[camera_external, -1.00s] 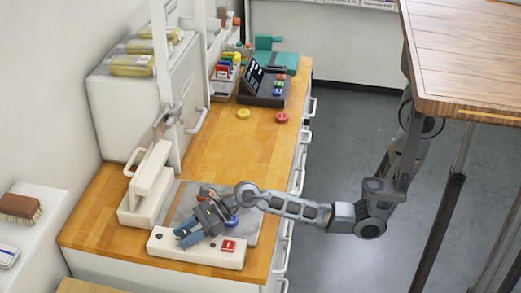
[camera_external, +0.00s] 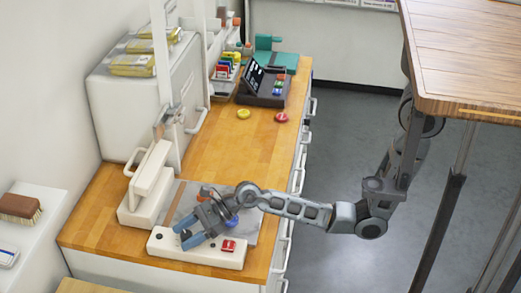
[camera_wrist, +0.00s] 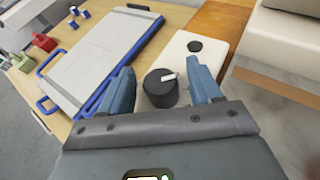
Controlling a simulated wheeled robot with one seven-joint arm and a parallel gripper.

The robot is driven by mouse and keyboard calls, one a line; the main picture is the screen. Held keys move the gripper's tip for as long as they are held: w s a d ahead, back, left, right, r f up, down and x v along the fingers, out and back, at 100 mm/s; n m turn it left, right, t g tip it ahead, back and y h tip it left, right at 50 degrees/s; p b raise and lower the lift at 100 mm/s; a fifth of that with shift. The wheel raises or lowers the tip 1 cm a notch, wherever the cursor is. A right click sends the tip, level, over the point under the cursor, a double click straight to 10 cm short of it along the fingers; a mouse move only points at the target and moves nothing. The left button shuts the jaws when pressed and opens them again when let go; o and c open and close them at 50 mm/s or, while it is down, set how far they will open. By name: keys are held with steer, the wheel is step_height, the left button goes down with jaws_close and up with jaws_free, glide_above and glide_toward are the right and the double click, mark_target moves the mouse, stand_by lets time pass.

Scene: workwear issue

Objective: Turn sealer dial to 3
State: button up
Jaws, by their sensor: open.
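The sealer is a white machine (camera_external: 240,259) at the near end of the wooden bench, with a red switch (camera_external: 228,246) on its front panel. Its dial (camera_wrist: 160,93) is a black round knob with a white pointer mark, which points toward the upper right in the wrist view. My gripper (camera_external: 181,238) is over the panel, and it also shows in the wrist view (camera_wrist: 160,67). Its two blue fingers are open, one on each side of the dial. Small gaps show beside the dial, so I see no clear grip. The dial's numbers are not legible.
A black round part (camera_wrist: 195,46) sits on the white panel beyond the dial. A white lever arm (camera_external: 150,172) stands at the sealer's left. Yellow (camera_external: 243,114) and red (camera_external: 281,117) discs lie farther back on the bench. The bench middle is clear.

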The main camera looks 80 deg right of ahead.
steer(key=v, duration=0.7)
steer(key=shift+s+d+r+b, duration=0.15)
steer(key=shift+s+b, duration=0.1)
steer(key=shift+b, duration=0.15)
steer(key=shift+s, duration=0.2)
steer(key=s+a+m+y, duration=0.1)
steer(key=s, duration=0.1)
steer(key=s+a+y, duration=0.1)
steer(key=s+a, duration=0.1)
steer(key=shift+f+m, duration=0.2)
steer(key=shift+m, duration=0.2)
steer(key=s+r+m+t+y, duration=0.1)
steer(key=s+r+m+t, duration=0.15)
steer(key=s+m, duration=0.45)
steer(key=s+r+m+t+y, duration=0.1)
steer(key=s+m+t, duration=0.2)
steer(key=s+m, duration=0.4)
steer(key=s+d+f+m+g+h, duration=0.1)
steer(key=s+d+m+h, duration=0.5)
steer(key=s+m, duration=0.5)
steer(key=s+d+f+m+h, duration=0.1)
steer(key=s+d+m+h, duration=0.5)
steer(key=s+m, duration=0.5)
steer(key=d+m, duration=0.1)
steer(key=m, duration=0.4)
steer(key=shift+g+b, duration=0.3)
steer(key=shift+g, duration=0.05)
